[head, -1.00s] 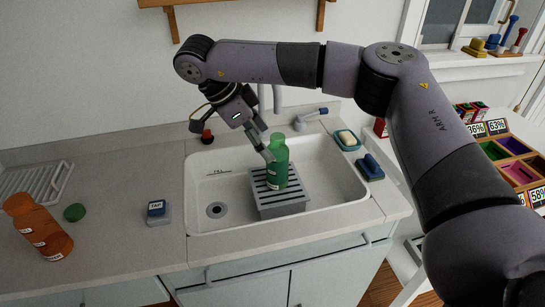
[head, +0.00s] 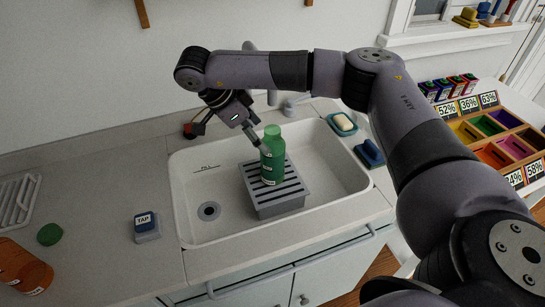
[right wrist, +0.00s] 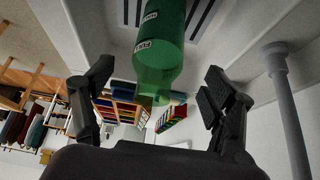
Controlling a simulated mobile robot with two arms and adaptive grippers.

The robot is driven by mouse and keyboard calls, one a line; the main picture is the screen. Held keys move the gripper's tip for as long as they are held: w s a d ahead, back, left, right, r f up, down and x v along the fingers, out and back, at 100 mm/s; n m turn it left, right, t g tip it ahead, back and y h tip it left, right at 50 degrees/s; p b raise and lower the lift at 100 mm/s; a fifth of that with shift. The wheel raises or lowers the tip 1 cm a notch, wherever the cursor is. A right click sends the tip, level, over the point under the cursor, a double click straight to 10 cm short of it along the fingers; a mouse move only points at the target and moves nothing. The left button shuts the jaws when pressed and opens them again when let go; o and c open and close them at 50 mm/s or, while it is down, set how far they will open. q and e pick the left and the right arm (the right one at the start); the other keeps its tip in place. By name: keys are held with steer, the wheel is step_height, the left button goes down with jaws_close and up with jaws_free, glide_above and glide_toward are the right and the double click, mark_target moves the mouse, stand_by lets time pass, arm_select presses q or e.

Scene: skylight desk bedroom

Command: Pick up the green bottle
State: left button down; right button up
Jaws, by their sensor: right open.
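The green bottle (head: 272,163) stands upright on a grey slotted rack (head: 277,208) inside the white sink. My right gripper (head: 257,141) is at the bottle's upper left side in the head view, its near finger close to the bottle's shoulder. In the right wrist view, the open fingers (right wrist: 157,82) are spread wide, with the neck end of the green bottle (right wrist: 165,40) reaching in between them. Clear gaps show on both sides, so I am not gripping it. The far finger is mostly hidden in the head view. My left gripper is not in view.
The sink's rim (head: 225,239) surrounds the rack. A soap dish (head: 342,124) and a blue sponge (head: 369,153) sit at its right. An orange bottle (head: 22,268), a green lid (head: 50,235) and a TAP block (head: 146,226) are on the left counter.

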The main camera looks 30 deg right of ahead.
mark_target(272, 150)
steer(key=x, duration=0.3)
steer(key=shift+w, duration=0.1)
steer(key=shift+f+p, duration=0.1)
steer(key=shift+p, duration=0.25)
steer(key=x, duration=0.2)
steer(key=p+x, duration=0.1)
steer(key=x, duration=0.1)
steer(key=shift+s+d+f+p, duration=0.2)
steer(key=shift+s+p, duration=0.05)
steer(key=shift+p, duration=0.05)
steer(key=shift+d+f, duration=0.15)
steer(key=shift+f, duration=0.05)
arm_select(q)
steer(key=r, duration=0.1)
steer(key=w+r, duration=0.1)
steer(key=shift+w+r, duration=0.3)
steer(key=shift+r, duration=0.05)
arm_select(e)
steer(key=shift+c, duration=0.4)
steer(key=c, duration=1.6)
steer(key=shift+c, duration=0.2)
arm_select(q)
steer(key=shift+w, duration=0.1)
arm_select(e)
steer(key=shift+r, duration=0.1)
